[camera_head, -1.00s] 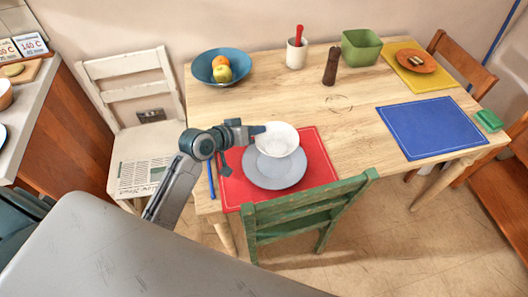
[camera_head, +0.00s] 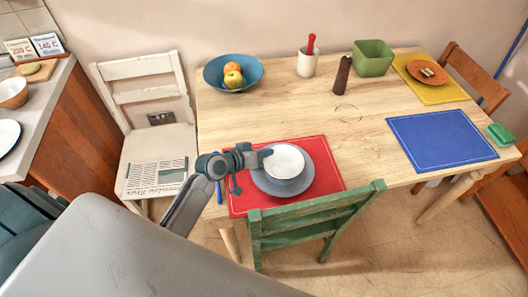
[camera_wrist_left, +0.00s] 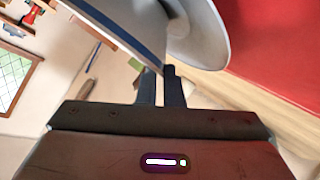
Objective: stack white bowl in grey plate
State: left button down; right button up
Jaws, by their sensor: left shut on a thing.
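The white bowl (camera_head: 286,161) is upright over the middle of the grey plate (camera_head: 283,187), inside its rim as seen from above. I cannot tell whether its base touches the plate. The plate lies on the red placemat (camera_head: 325,168). My left gripper (camera_head: 266,154) is shut on the left side of the bowl's rim. In the left wrist view the fingers (camera_wrist_left: 161,88) pinch the bowl's wall (camera_wrist_left: 125,22), with the grey plate (camera_wrist_left: 212,45) close beside it. My right gripper is not in view.
A green chair (camera_head: 318,218) stands at the front edge of the table (camera_head: 300,110). A blue fruit bowl (camera_head: 233,72), a white mug (camera_head: 307,64), a pepper mill (camera_head: 342,75) and a green container (camera_head: 373,57) stand at the back. A blue placemat (camera_head: 441,140) lies right.

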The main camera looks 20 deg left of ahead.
pick_arm(q)
jog(key=c, duration=1.6)
grip_release()
jog(key=shift+o, duration=0.2)
jog(key=shift+r+p, duration=0.3)
jog(key=shift+p, duration=0.05)
jog(key=shift+s+a, duration=0.2)
jog(key=shift+s, duration=0.1)
jog(key=b+v, duration=0.1)
jog(key=v, duration=1)
jog(key=shift+r, duration=0.25)
jog(key=shift+s, duration=0.1)
